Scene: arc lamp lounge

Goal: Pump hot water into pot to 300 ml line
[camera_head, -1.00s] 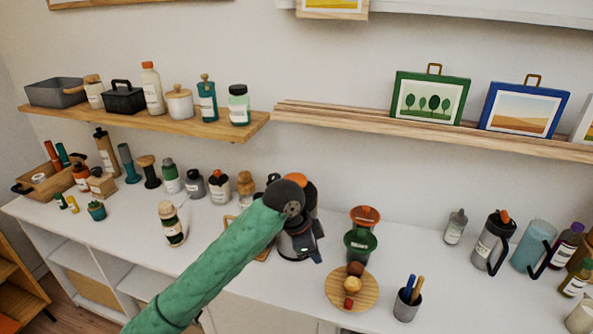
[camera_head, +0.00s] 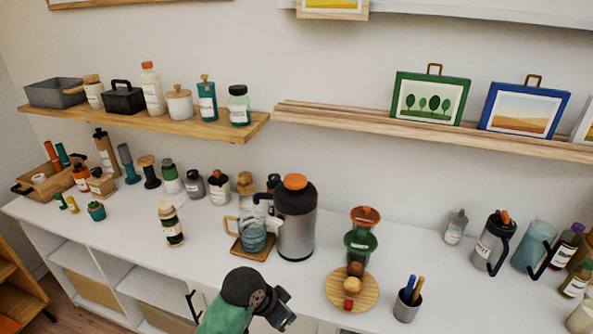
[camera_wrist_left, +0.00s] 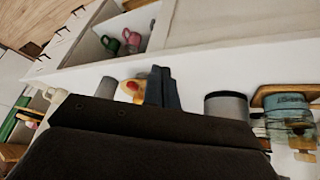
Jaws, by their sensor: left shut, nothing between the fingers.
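The pump flask (camera_head: 296,222), grey with a black top and an orange button (camera_head: 294,181), stands upright on the white counter. Its spout points left over the glass pot (camera_head: 253,238), which sits on a wooden board (camera_head: 250,252). The pot looks bluish and has a pale handle on its left; its fill line and water level are too small to read. My left gripper (camera_head: 281,309) is shut and empty, low in front of the flask and apart from it. The left wrist view shows its fingers (camera_wrist_left: 162,88), the flask body (camera_wrist_left: 227,106) and the pot (camera_wrist_left: 289,112). My right gripper is not in view.
A round wooden board (camera_head: 340,294) with small balls and a green-and-orange dripper (camera_head: 361,240) stand right of the flask. A pen cup (camera_head: 405,306) is further right. A labelled bottle (camera_head: 171,225) stands left of the pot. Jars line the counter's back; shelves hang above.

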